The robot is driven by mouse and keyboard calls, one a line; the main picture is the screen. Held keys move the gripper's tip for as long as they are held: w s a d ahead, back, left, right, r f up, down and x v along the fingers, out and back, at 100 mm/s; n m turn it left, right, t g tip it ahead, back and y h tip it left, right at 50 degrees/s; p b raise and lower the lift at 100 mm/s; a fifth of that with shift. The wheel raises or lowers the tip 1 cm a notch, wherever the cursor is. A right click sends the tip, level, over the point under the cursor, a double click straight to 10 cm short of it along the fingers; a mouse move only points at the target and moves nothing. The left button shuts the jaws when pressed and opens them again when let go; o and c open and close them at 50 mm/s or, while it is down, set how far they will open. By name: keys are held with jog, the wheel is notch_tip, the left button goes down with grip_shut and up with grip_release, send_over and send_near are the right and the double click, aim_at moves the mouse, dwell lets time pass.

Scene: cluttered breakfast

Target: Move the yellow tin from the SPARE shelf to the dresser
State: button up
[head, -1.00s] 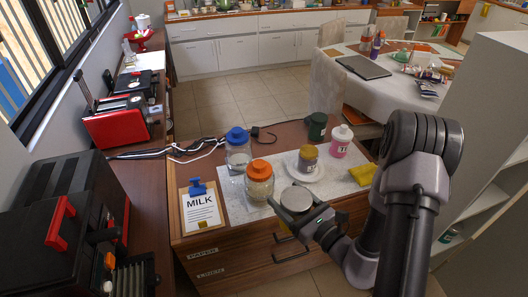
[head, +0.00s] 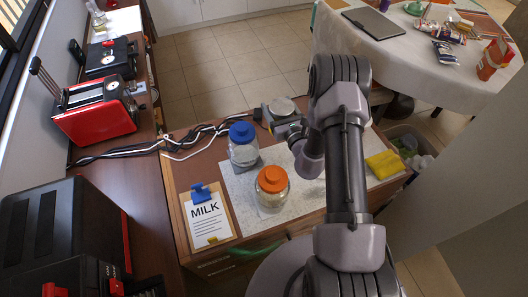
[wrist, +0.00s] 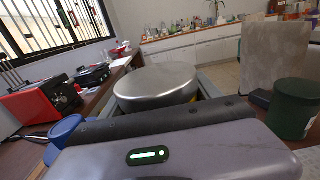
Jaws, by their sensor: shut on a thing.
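My gripper (head: 282,110) is shut on a round tin with a flat silver lid (head: 283,105), held over the far edge of the wooden dresser (head: 190,160). On the dresser, a blue-lidded jar (head: 242,145) and an orange-lidded jar (head: 271,188) stand left of my arm. No label reading SPARE is visible.
A MILK clipboard (head: 208,215) lies at the dresser's left. A yellow cloth-like item (head: 384,165) lies at its right. A dark green canister (wrist: 295,108) stands right of the tin in the wrist view. Cables (head: 190,140) run along the back. My arm hides the dresser's middle.

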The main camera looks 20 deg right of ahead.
jog(key=shift+w+f+b, duration=0.15)
jog(key=shift+f+b, duration=0.2)
jog(key=shift+f, duration=0.55)
notch_tip(320, 180, down, 10)
jog(key=b, duration=0.3)
jog(key=shift+b, duration=0.35)
jog(key=o, duration=1.7)
jog(key=shift+r, duration=0.1)
jog(key=shift+o, duration=0.2)
jog(key=shift+r+p, duration=0.3)
jog(key=shift+p, duration=0.05)
jog(key=s+p, duration=0.1)
jog(key=s, duration=0.6)
jog(key=shift+s+f, duration=0.15)
jog(key=shift+s, duration=0.1)
